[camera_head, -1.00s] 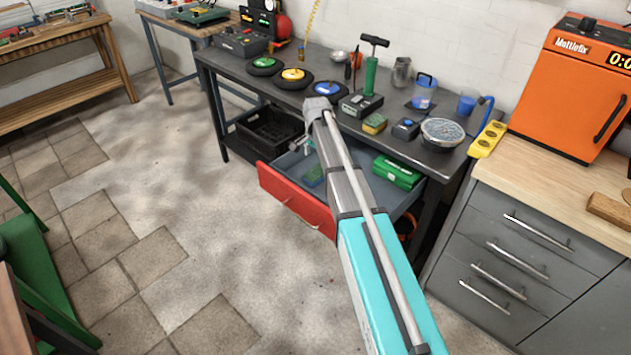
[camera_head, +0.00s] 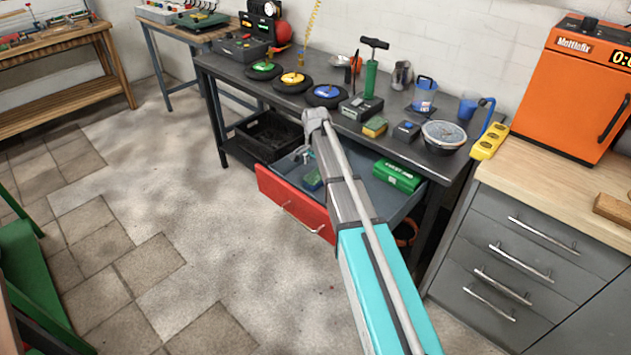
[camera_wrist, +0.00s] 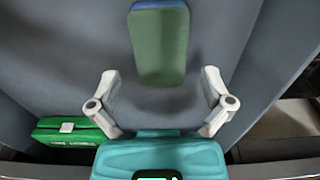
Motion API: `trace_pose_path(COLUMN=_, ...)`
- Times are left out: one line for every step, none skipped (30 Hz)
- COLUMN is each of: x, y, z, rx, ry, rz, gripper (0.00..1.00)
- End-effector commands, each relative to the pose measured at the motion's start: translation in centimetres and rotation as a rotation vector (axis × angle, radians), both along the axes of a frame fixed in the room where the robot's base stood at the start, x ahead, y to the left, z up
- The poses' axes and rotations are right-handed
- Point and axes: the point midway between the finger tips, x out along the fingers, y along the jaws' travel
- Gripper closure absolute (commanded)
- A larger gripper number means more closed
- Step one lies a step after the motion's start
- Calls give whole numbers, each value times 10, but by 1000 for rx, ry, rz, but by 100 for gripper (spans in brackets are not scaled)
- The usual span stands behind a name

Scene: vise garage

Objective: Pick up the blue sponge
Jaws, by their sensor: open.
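The blue sponge (camera_head: 312,180) lies in the open red-fronted drawer (camera_head: 278,203), its upper face green. In the wrist view the sponge (camera_wrist: 160,48) is at the top centre, green on top with a blue edge at its far end. My gripper (camera_wrist: 160,74) is open, with its fingers spread to either side of the sponge's near end. I cannot tell how high it is above the drawer floor. In the head view my gripper (camera_head: 304,153) is small and partly hidden by my arm, over the drawer.
A green first-aid box (camera_head: 398,175) lies at the drawer's right side. A yellow-green sponge (camera_head: 375,126) and several tools stand on the dark workbench above. A black crate (camera_head: 268,136) sits on the lower shelf. The floor before the drawer is clear.

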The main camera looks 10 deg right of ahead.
Motion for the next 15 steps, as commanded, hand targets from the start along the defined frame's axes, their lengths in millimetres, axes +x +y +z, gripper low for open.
trace_pose_path(x=0, y=0, z=-6, rx=0, ry=0, rz=0, gripper=0)
trace_pose_path(x=0, y=0, z=-8, rx=0, ry=0, rz=0, gripper=0)
trace_pose_path(x=0, y=0, z=-11, rx=0, ry=0, rz=0, gripper=0)
trace_pose_path(x=0, y=0, z=-13, rx=0, ry=0, rz=0, gripper=0)
trace_pose_path(x=0, y=0, z=-16, rx=0, ry=0, rz=0, gripper=0)
trace_pose_path(x=0, y=0, z=-19, rx=0, ry=0, rz=0, gripper=0)
trace_pose_path(x=0, y=-1, z=-21, rx=0, ry=0, rz=0, gripper=0)
trace_pose_path(x=0, y=-1, z=-24, rx=0, ry=0, rz=0, gripper=0)
trace_pose_path(x=0, y=-1, z=-27, rx=0, ry=0, rz=0, gripper=0)
trace_pose_path(x=0, y=-1, z=-29, rx=0, ry=0, rz=0, gripper=0)
trace_pose_path(x=0, y=-1, z=-32, rx=0, ry=0, rz=0, gripper=0)
trace_pose_path(x=0, y=-1, z=-34, rx=0, ry=0, rz=1, gripper=0)
trace_pose_path(x=0, y=-1, z=-37, rx=0, ry=0, rz=1, gripper=0)
trace_pose_path(x=0, y=-1, z=-39, rx=0, ry=0, rz=1, gripper=0)
trace_pose_path(x=0, y=-1, z=-41, rx=0, ry=0, rz=1, gripper=0)
